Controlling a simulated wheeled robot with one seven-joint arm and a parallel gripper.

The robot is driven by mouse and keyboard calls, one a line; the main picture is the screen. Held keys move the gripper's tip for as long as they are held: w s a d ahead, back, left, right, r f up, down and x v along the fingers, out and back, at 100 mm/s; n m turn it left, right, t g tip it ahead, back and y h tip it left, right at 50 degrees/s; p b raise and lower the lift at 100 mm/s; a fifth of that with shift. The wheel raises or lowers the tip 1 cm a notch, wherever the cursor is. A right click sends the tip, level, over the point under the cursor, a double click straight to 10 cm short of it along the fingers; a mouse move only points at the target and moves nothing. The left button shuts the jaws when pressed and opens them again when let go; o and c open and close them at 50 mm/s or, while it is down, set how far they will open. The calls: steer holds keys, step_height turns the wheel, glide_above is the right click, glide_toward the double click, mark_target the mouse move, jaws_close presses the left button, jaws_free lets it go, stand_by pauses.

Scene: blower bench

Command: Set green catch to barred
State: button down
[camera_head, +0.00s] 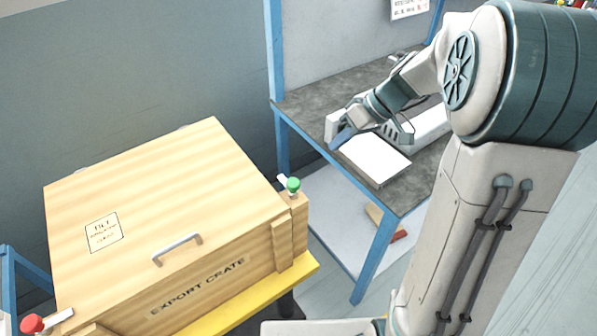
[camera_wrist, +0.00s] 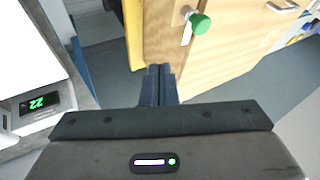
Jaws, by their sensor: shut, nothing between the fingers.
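The green catch (camera_head: 293,186) is a round green knob with a pale metal bar, at the right front corner of the wooden export crate (camera_head: 150,185). In the wrist view the green catch (camera_wrist: 200,23) is at the top, with its metal bar pointing down along the crate's wood. My gripper (camera_head: 338,139) is over the bench, to the right of and above the catch, apart from it. In the wrist view my gripper's fingers (camera_wrist: 159,72) are together and empty, below and left of the knob. A red-knobbed catch (camera_head: 32,323) is at the crate's left front corner.
The crate sits on a yellow stand (camera_head: 245,297). A blue-framed bench (camera_head: 285,108) stands to the right, with a white device (camera_head: 376,155) under my arm. A box with a green "22" display (camera_wrist: 38,102) is left in the wrist view. A floor gap separates crate and bench.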

mark_target(288, 181)
steer(key=shift+w+f, duration=0.3)
steer(key=shift+w, duration=0.05)
steer(key=s+a+f+p, duration=0.1)
steer(key=a+f+p, duration=0.1)
steer(key=a+f, duration=0.6)
steer(key=shift+s+a, duration=0.4)
steer(key=shift+a, duration=0.25)
steer(key=shift+f+n+b, duration=0.1)
steer(key=shift+n+b, duration=0.2)
